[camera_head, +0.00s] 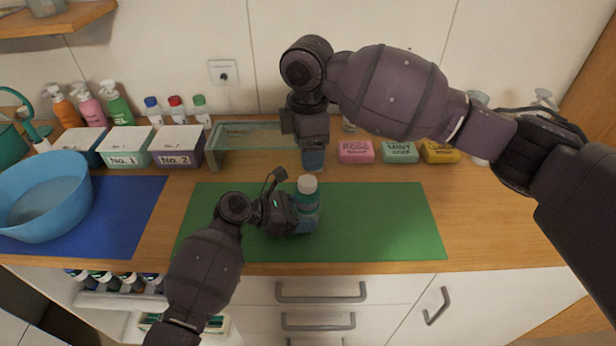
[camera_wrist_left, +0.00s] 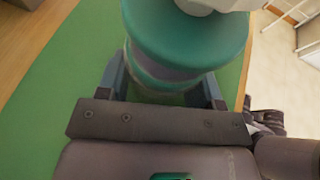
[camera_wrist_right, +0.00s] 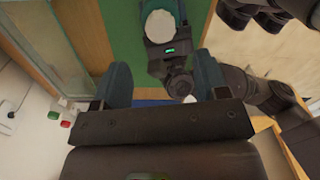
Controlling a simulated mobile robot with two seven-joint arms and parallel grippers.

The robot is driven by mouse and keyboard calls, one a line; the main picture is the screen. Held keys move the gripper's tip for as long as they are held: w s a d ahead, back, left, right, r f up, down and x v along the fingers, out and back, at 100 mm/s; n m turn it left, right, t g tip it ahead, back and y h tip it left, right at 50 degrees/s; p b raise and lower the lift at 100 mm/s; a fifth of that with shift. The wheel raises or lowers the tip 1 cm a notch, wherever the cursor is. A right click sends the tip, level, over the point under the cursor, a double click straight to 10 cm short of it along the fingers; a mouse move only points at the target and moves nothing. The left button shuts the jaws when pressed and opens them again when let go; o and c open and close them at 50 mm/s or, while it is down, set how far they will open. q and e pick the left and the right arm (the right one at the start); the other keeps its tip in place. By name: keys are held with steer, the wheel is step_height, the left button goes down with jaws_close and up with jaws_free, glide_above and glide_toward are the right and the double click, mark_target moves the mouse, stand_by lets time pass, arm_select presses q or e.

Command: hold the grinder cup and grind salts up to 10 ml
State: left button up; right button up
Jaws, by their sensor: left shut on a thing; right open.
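The grinder cup (camera_head: 306,194) is a teal, round container with a white top, upright over the green mat (camera_head: 385,215). My left gripper (camera_head: 302,214) is shut around its side. In the left wrist view its teal body (camera_wrist_left: 185,45) sits between the two fingers; I cannot tell whether its base touches the mat. My right gripper (camera_head: 313,160) is open and empty, pointing down behind the cup near the mat's back edge. In the right wrist view, the white top (camera_wrist_right: 160,27) shows beyond the open fingers (camera_wrist_right: 162,80). No salt or 10 ml mark is readable.
A glass-topped tray (camera_head: 240,133) stands behind the mat, close to my right gripper. Pink (camera_head: 356,152), mint (camera_head: 400,152) and yellow soaps (camera_head: 438,152) lie to its right. Boxes No. 1 (camera_head: 127,158) and No. 2 (camera_head: 176,159) and a blue bowl (camera_head: 45,222) stand left. The mat's right half is clear.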

mark_target(308, 181)
step_height(308, 181, down, 8)
steer(key=shift+f, duration=0.1)
stand_by(0.4)
steer(key=c, duration=0.9)
steer(key=shift+c, duration=0.2)
steer(key=shift+m, duration=0.3)
steer(key=m, duration=0.5)
steer(key=shift+s, duration=0.1)
steer(key=m, duration=0.6)
steer(key=shift+m, duration=0.3)
